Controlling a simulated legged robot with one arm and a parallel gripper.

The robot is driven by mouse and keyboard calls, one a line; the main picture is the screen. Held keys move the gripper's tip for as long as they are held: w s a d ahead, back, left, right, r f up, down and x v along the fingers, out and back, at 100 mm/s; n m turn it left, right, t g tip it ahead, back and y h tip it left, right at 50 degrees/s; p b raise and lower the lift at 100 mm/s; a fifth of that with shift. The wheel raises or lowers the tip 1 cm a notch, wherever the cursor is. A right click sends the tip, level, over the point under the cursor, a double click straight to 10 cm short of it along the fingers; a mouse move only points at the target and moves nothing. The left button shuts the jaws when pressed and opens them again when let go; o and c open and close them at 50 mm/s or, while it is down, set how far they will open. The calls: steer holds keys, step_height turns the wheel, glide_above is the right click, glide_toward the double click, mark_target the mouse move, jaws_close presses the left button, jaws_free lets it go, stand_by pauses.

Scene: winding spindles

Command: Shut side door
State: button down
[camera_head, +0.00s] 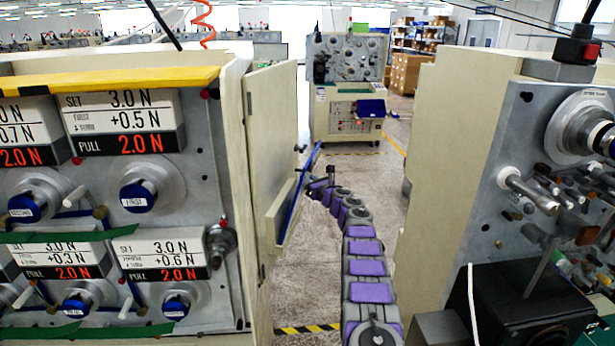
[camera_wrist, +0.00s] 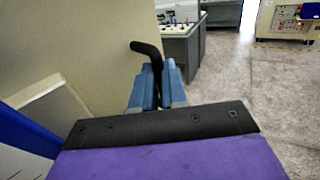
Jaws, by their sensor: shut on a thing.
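The side door (camera_head: 272,130) is a cream panel on the left machine. It stands open, swung out into the aisle. It fills the upper left of the wrist view (camera_wrist: 85,40). A bent black handle (camera_wrist: 147,48) sticks out by the door's edge. My gripper (camera_wrist: 156,80) has its two blue-grey fingers shut on this handle, whose top shows above them. In the head view my gripper (camera_head: 317,184) is small beside the door's outer edge, at the end of my purple-and-grey arm, and its fingers are hard to make out there.
A tray with a blue panel (camera_head: 299,195) is on the door's face. The left machine (camera_head: 205,250) carries tension displays. Another machine (camera_head: 450,150) stands close on the right. A further machine (camera_head: 345,105) is at the aisle's end. The grey floor (camera_head: 300,285) between is open.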

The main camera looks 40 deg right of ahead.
steer(key=shift+s+d+r, duration=0.15)
steer(key=shift+s+d, duration=0.05)
steer(key=shift+d, duration=0.3)
steer(key=c, duration=1.6)
jaws_free()
steer(key=o, duration=0.3)
steer(key=shift+w+d+f, duration=0.25)
steer(key=shift+d+f, duration=0.05)
steer(key=shift+d, duration=0.1)
steer(key=shift+w+a, duration=0.4)
steer(key=shift+d, duration=0.1)
